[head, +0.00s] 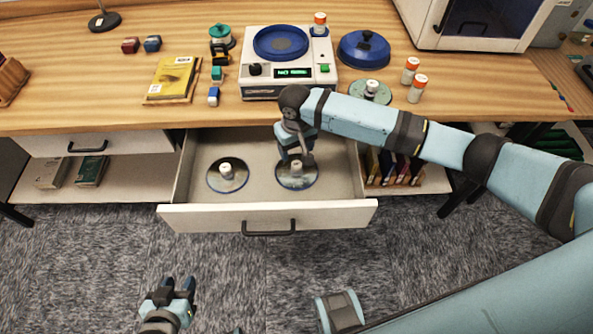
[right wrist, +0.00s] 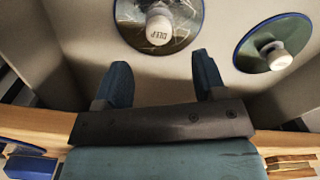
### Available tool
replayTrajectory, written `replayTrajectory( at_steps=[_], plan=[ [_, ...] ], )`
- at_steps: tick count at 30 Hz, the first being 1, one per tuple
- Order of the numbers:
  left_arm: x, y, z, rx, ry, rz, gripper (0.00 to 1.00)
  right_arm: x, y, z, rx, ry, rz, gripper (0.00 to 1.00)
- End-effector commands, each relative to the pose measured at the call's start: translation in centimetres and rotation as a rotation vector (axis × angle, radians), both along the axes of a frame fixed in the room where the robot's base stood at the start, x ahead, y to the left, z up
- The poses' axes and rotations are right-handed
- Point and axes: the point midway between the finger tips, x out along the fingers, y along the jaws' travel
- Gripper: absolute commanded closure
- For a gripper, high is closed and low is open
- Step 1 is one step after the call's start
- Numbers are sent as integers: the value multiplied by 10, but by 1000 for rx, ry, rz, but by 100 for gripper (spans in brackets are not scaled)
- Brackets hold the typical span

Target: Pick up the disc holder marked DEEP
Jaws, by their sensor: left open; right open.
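The disc holder marked DEEP (right wrist: 158,28) is a pale disc with a white knob, and the word shows on the knob in the right wrist view. In the head view it is the right-hand disc (head: 297,181) in the open drawer (head: 267,217). My right gripper (head: 296,160) is over it, partly hiding it. In the right wrist view the two fingers of this gripper (right wrist: 161,72) are apart and empty, with the knob beyond their tips. My left gripper (head: 178,284) is open and empty over the carpet, in front of the drawer.
A second disc holder (head: 227,175) lies left in the drawer; it also shows in the right wrist view (right wrist: 272,52). On the desk above stand a white machine (head: 289,75) with a blue dish, a blue lid (head: 364,50), another disc holder (head: 371,91) and orange-capped bottles (head: 417,88).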

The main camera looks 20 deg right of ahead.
Motion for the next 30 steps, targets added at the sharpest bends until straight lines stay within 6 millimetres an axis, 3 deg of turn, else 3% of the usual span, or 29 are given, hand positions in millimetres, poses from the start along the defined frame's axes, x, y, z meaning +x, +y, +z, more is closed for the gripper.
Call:
replayTrajectory(
  at_steps=[18, 27, 30],
  plan=[
    [-1, 0, -10, -3, 13, 2, 57, -1, -2, -72, 1, -2, 2, 36],
    [-1, 1, -9, -1, 13, 1, 57, -1, -2, -78, 1, -3, 2, 36],
    [-1, 1, -9, 0, 13, 1, 57, -1, -2, -78, 1, -3, 2, 56]
  ],
)
